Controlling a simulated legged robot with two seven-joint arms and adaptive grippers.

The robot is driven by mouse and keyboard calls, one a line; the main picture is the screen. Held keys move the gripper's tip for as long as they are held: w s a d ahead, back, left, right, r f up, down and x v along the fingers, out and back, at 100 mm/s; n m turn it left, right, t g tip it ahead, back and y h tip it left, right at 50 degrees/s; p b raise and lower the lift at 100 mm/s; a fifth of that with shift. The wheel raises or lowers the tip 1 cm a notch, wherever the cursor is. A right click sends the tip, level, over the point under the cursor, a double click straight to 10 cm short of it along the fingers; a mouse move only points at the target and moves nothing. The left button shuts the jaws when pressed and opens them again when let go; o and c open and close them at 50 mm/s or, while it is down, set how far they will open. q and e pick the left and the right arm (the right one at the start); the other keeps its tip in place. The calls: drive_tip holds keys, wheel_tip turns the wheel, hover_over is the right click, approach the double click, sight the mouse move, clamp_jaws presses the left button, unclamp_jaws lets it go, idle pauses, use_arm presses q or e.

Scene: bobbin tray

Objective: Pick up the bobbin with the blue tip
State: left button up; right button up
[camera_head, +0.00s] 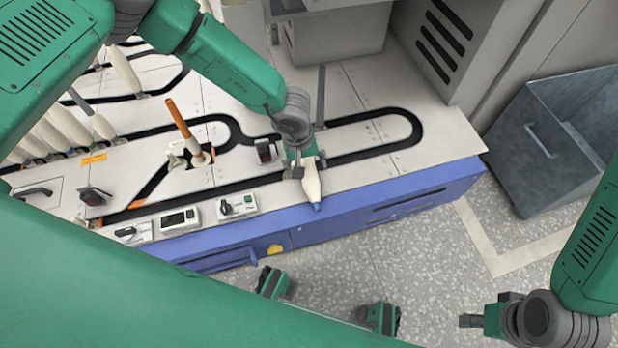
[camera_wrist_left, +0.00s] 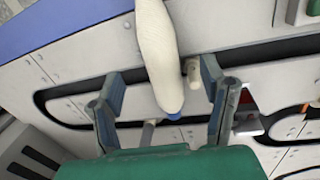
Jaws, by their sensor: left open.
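The cream bobbin with the blue tip (camera_head: 312,186) is at the front edge of the white machine top, its blue end towards the front in the head view. My left gripper (camera_head: 302,165) is over it and partly hides it. In the left wrist view the bobbin (camera_wrist_left: 158,45) extends down from the top edge, its blue tip (camera_wrist_left: 174,116) in the gap between the two open fingers of my left gripper (camera_wrist_left: 168,92). I cannot tell whether the fingers touch it. My right gripper (camera_head: 470,321) is at the lower right, away from the machine, its fingers unclear.
Several cream bobbins (camera_head: 70,127) stand in a row at the left. An orange-brown rod (camera_head: 177,117) rises from a white holder. Black track loops (camera_head: 405,118) cross the machine top. A grey bin (camera_head: 520,165) stands on the floor at the right.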

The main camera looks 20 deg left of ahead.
sight(309, 174)
use_arm(q)
drive_tip(key=shift+w+d+f+b, duration=0.1)
drive_tip(key=shift+d+f+b, duration=0.05)
drive_tip(key=shift+f, duration=0.45)
drive_tip(key=shift+d+f+b, duration=0.15)
drive_tip(key=shift+f, duration=0.45)
drive_tip(key=f+b, duration=0.1)
drive_tip(key=f, duration=0.1)
drive_tip(key=f+b, duration=0.2)
drive_tip(key=f, duration=0.1)
drive_tip(key=shift+w+d, duration=0.15)
drive_tip(key=shift+w, duration=0.05)
drive_tip(key=shift+c, duration=0.3)
drive_tip(key=c, duration=1.3)
